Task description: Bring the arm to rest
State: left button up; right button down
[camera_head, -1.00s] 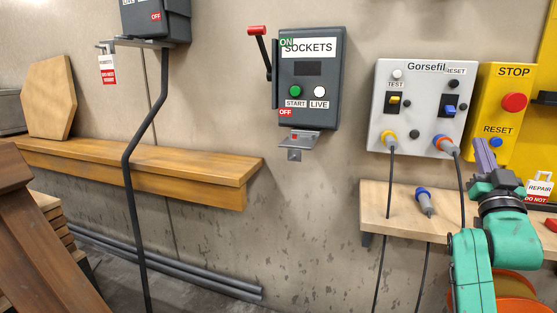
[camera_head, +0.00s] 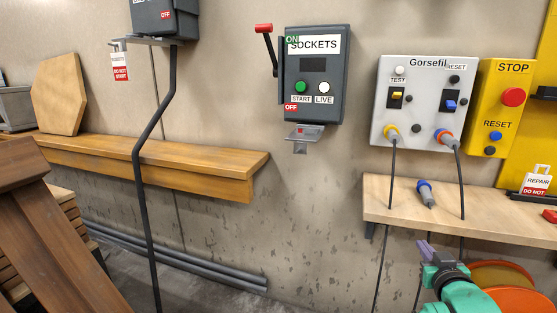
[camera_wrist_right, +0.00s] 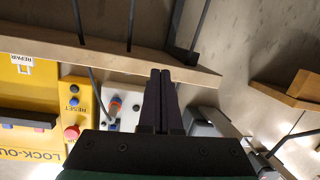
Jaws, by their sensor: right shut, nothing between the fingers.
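My right gripper (camera_head: 427,250) is low at the right in the head view, below the front edge of the pale wooden shelf (camera_head: 470,222). Its green arm comes up from the bottom edge. In the right wrist view its dark fingers (camera_wrist_right: 160,78) lie together, shut with nothing between them. They point toward the shelf edge, and I cannot tell the exact gap. My left gripper is not in view.
A grey Gorsefil box (camera_head: 425,105) has two plugged cables. A blue-ended plug (camera_head: 425,193) lies on the shelf. A yellow STOP box (camera_head: 502,108), a SOCKETS switch box (camera_head: 316,75) and a brown wooden ledge (camera_head: 150,165) line the wall. An orange round thing (camera_head: 510,298) is beside my arm.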

jog(key=s+a+f+n+g+y, duration=0.1)
jog(key=s+a+f+g, duration=0.2)
jog(key=s+f, duration=0.3)
jog(key=s+a+f+n+g+y, duration=0.1)
jog(key=s+a+f+g, duration=0.3)
jog(key=f, duration=0.5)
jog(key=s+a+f+n+g+y, duration=0.1)
jog(key=s+a+f+g, duration=0.2)
jog(key=s, duration=0.5)
jog(key=s+a+f+g+y, duration=0.1)
jog(key=s+a+f+g, duration=0.2)
jog(key=s, duration=0.5)
jog(key=s+f+p, duration=0.3)
jog(key=f+p, duration=0.4)
jog(key=f, duration=1.2)
jog(key=s+d+f+p, duration=0.1)
jog(key=s+f, duration=0.3)
jog(key=s, duration=0.4)
jog(key=s+d+f+g+p, duration=0.1)
jog(key=s+d+f+p, duration=0.1)
jog(key=s, duration=0.5)
notch_tip(320, 180, down, 3)
jog(key=shift+s+d+r+p, duration=0.2)
jog(key=shift+s+d+p, duration=0.15)
jog(key=shift+p, duration=0.25)
jog(key=shift+s, duration=0.1)
